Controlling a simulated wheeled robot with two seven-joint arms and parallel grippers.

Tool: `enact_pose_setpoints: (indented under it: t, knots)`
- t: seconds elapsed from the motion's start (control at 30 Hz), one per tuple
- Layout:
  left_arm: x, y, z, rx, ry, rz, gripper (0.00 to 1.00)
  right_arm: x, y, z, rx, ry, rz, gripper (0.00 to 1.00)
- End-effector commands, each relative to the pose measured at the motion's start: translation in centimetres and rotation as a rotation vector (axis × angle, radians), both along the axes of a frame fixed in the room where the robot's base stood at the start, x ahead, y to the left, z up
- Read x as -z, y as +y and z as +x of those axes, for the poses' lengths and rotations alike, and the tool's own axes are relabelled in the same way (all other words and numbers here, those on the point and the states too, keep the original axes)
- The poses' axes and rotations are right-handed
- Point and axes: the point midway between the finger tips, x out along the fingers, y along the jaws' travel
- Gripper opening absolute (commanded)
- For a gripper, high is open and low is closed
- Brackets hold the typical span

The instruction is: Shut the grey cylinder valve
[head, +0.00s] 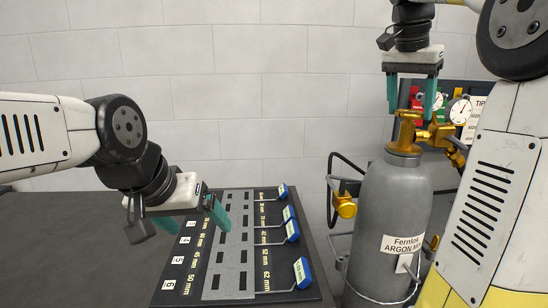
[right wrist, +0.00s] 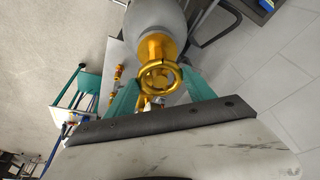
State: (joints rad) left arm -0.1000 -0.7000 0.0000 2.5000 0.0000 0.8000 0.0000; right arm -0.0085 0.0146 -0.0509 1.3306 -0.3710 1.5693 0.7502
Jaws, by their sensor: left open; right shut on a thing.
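The grey cylinder (head: 393,215) stands upright at the right in the head view, with a label reading Fernlox Argon. Its brass valve (head: 404,135) is on top, and the round brass handwheel (right wrist: 160,76) shows in the right wrist view. My right gripper (head: 411,100) points down over the valve. In the right wrist view its teal fingers (right wrist: 158,88) sit on both sides of the handwheel, shut on it. My left gripper (head: 188,222) is open and empty, above the left part of the dark board.
A dark board (head: 330,292) with numbered slots and several blue-handled tools (head: 301,270) lies left of the cylinder. A white block wall closes the back.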

Motion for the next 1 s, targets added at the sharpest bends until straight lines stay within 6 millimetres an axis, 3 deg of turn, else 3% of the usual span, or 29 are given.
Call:
enact_pose_setpoints:
  t: [0.37, 0.63, 0.67, 0.7, 0.8, 1.0]
  knots:
    - [0.0, 0.0, 0.0, 0.0, 0.0, 0.0, 0.87, 0.0, 0.07, 0.06, 0.053, 0.0, 0.0, 0.07]
    - [0.0, 0.0, 0.0, 0.0, 0.0, 0.0, 0.87, 0.03, 0.17, 0.27, 0.321, 0.0, 0.0, 0.07]
    - [0.0, 0.0, 0.0, 0.0, 0.0, 0.0, 0.87, -0.01, 0.14, 0.22, 0.322, -0.001, 0.001, 0.66]
    - [0.0, 0.0, 0.0, 0.0, 0.0, 0.0, 0.87, -0.01, 0.14, 0.2, 0.32, -0.001, 0.001, 0.74]
    - [0.0, 0.0, 0.0, 0.0, 0.0, 0.0, 0.87, 0.0, 0.13, 0.19, 0.318, -0.001, 0.001, 0.87]
    - [0.0, 0.0, 0.0, 0.0, 0.0, 0.0, 0.87, 0.0, 0.12, 0.19, 0.317, -0.001, 0.0, 0.87]
